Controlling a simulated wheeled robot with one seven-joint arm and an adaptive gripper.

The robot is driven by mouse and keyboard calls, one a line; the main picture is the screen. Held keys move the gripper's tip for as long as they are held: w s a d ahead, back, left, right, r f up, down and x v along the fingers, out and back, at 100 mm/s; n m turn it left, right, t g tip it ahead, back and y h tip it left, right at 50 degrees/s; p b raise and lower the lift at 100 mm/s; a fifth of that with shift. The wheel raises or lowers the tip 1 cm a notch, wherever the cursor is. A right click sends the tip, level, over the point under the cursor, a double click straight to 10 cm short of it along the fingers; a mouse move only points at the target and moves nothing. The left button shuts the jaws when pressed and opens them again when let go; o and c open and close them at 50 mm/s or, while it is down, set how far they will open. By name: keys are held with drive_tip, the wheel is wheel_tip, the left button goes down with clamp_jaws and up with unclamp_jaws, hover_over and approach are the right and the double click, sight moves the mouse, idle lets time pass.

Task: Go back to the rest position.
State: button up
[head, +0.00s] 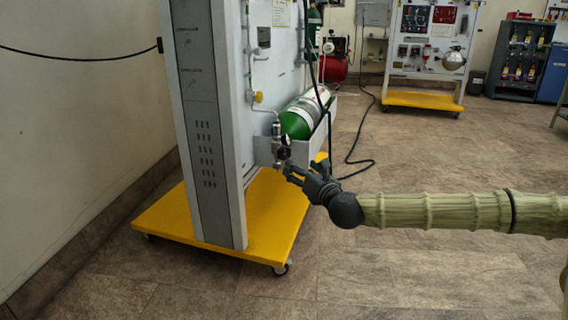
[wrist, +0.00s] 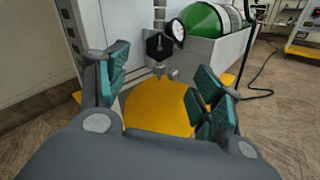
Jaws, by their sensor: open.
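My gripper (head: 292,172) reaches in from the right in the head view, its fingers close to the valve fitting on the oxygen trainer. In the wrist view my gripper (wrist: 160,88) is open, with its two teal-padded fingers apart and nothing between them. The valve (wrist: 160,46) with its dark knob and round gauge (wrist: 175,31) is ahead of and above the gap between the fingers. The green and silver oxygen cylinder (head: 297,123) lies in a grey bracket behind the valve; it also shows in the wrist view (wrist: 205,20). Contact between fingers and valve is not visible.
The trainer's grey panel (head: 211,120) stands on a yellow wheeled base (head: 165,213). A black hose hangs beside the cylinder and runs along the floor. A second trainer (head: 430,45) and a blue cabinet (head: 551,75) stand at the back. The tiled floor (head: 450,150) between is mostly clear.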

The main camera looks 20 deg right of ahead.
drive_tip(key=s+a+f+n+g+y+p, duration=0.2)
drive_tip(key=s+a+f+n+g+p, duration=0.15)
drive_tip(key=s+a+f+n, duration=0.55)
drive_tip(key=s+a+f+n+g+y+p, duration=0.2)
drive_tip(key=s+a+f+n+g, duration=0.25)
drive_tip(key=a+f, duration=0.85)
drive_tip(key=s+a+f+n+g+p, duration=0.25)
drive_tip(key=s+f+n, duration=0.55)
drive_tip(key=s, duration=0.5)
drive_tip(key=s+d+f+n+g+h+p, duration=0.1)
drive_tip(key=s+d+f+n+g+p, duration=0.2)
drive_tip(key=s, duration=0.4)
drive_tip(key=s+d+f+n+g+h+p, duration=0.1)
drive_tip(key=s+d+f+n+g+h, duration=0.2)
drive_tip(key=s, duration=0.4)
drive_tip(key=s+d+r+n+g+h+p, duration=0.1)
drive_tip(key=s+d+n+h+p, duration=0.25)
drive_tip(key=s+d+n, duration=0.85)
wheel_tip(320, 180, up, 38)
drive_tip(key=w+m+p, duration=0.1)
drive_tip(key=m+p, duration=0.1)
drive_tip(key=p, duration=3.5)
drive_tip(key=shift+w+d+f+y+p, duration=0.15)
drive_tip(key=shift+d+y+p, duration=0.1)
drive_tip(key=shift+y+p, duration=0.2)
